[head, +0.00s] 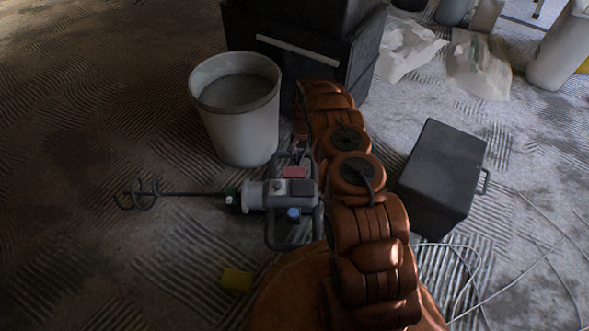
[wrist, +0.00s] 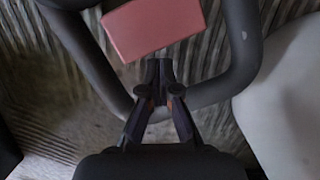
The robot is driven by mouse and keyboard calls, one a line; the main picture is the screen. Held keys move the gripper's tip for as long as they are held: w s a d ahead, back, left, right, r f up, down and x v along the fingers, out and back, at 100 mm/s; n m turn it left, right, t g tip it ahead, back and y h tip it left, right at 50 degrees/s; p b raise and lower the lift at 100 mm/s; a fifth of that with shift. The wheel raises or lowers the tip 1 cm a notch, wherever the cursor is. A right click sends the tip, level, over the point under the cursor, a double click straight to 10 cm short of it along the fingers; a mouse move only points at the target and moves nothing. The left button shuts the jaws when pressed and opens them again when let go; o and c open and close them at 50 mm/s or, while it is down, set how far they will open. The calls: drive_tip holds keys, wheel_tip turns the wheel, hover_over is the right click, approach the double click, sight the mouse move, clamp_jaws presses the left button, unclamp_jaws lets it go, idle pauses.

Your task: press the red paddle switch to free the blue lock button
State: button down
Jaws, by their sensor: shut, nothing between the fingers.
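A grey paddle mixer (head: 265,195) lies on the floor with its stirring rod pointing left. The red paddle switch (head: 295,172) is on its body, and the blue lock button (head: 293,213) is on the nearer side. In the wrist view the red paddle switch (wrist: 152,25) fills the top, inside the dark handle loop (wrist: 240,40). My gripper (wrist: 160,65) is shut and empty, its tips just below the switch's lower edge. I cannot tell whether they touch it. The blue button is not in the wrist view.
A white bucket (head: 240,125) of grey mix stands behind the mixer. Dark stacked boxes (head: 330,55) are at the back, and a dark case (head: 443,175) with a handle is at right. A yellow block (head: 237,281) lies in front. The left floor is clear.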

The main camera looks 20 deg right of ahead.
drive_tip(key=shift+w+d+r, duration=0.1)
drive_tip(key=shift+w+r, duration=0.05)
drive_tip(key=v, duration=1.2)
idle(0.9)
